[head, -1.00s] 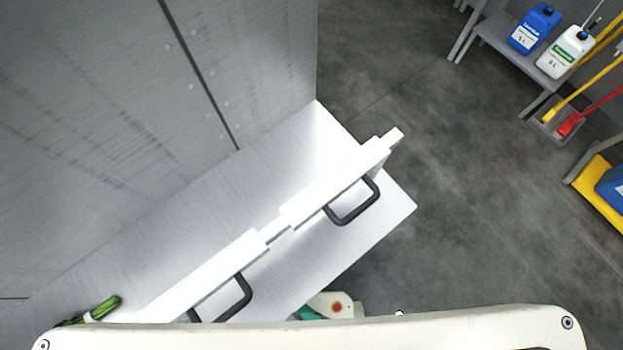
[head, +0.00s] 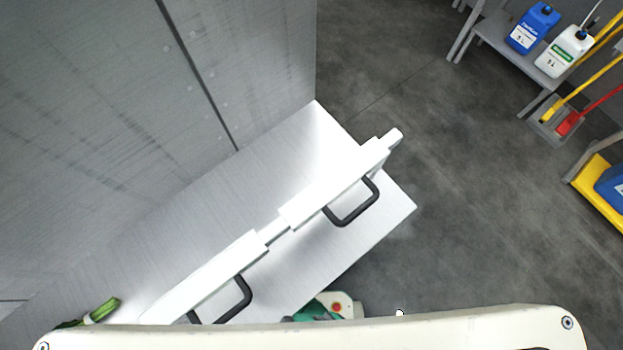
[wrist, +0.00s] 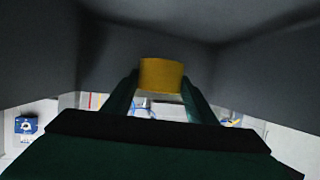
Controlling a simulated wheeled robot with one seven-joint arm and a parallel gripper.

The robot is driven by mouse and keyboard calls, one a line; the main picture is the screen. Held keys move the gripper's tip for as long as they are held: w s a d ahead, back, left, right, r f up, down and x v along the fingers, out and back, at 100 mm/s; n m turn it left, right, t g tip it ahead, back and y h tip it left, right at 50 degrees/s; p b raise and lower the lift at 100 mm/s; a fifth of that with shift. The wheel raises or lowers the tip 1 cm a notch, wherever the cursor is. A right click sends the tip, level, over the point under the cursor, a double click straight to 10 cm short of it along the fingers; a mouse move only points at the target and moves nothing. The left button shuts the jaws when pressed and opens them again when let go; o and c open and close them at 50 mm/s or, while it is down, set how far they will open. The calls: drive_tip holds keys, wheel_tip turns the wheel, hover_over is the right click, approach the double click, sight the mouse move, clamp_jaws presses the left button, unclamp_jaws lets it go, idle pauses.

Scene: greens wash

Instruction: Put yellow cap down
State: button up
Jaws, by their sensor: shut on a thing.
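The yellow cap (wrist: 161,75) is in the wrist view, upper middle, between the tips of my gripper (wrist: 160,84). The two dark green fingers are shut on it from left and right. The cap looks like a short yellow cylinder. In the head view the cap and the fingers do not show. Only a green and cream part of my arm (head: 335,306) shows there, at the bottom edge. What lies under the cap is not visible.
In the head view a pale metal surface (head: 235,185) carries white bar-like parts with black handles (head: 352,202). Green vegetables (head: 102,310) lie at its lower left. A shelf with a blue canister (head: 533,28) and a white canister (head: 564,52) stands upper right. Dark floor is clear between.

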drive_tip(key=o, duration=1.1)
drive_tip(key=v, duration=1.2)
drive_tip(key=shift+f, duration=0.1)
